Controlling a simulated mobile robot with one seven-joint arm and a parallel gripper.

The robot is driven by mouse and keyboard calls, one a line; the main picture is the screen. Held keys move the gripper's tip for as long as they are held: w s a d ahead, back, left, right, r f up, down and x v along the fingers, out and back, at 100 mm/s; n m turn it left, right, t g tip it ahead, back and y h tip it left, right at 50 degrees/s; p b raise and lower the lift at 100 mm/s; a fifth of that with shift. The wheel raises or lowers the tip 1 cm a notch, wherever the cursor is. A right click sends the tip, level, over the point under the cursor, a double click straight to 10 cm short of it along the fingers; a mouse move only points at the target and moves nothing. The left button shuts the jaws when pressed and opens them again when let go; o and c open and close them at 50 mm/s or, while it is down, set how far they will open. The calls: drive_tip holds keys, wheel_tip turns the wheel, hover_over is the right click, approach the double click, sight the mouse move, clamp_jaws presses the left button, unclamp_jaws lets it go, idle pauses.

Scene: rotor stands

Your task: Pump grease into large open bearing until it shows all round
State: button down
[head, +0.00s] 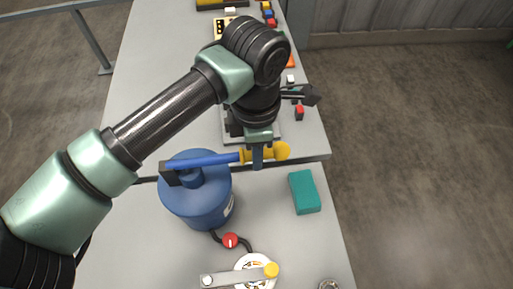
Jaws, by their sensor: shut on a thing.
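A blue drum-shaped grease pump (195,205) stands on the grey bench, with a blue lever (212,160) across its top. The lever ends at the right in a yellow grip (281,151). My gripper (258,160) is shut on the yellow grip, beside its round end. A dark hose (247,246) with a red knob (230,240) runs from the drum towards a white round fixture. The large open bearing (253,265) appears to be the ring there, with a grey bar partly covering it. Whether grease shows round it is too small to tell.
The grey bar (235,276) has a yellow knob (271,270) at its right end. A teal block (304,192) lies right of the pump. A small metal part (328,285) is at the bottom edge. Coloured small parts (268,16) lie at the back. The bench's front right is mostly clear.

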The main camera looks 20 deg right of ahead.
drive_tip(key=shift+a+f+b, duration=0.25)
drive_tip(key=shift+f+b, duration=0.75)
drive_tip(key=shift+f, duration=0.2)
drive_tip(key=shift+w+r+p, duration=0.1)
drive_tip(key=shift+r+p, duration=1.2)
drive_tip(key=shift+r, duration=1.4)
drive_tip(key=shift+d, duration=0.1)
drive_tip(key=c, duration=0.6)
unclamp_jaws()
drive_tip(key=shift+o, duration=0.2)
drive_tip(key=shift+r+p, duration=1.5)
drive_tip(key=shift+r, duration=2.05)
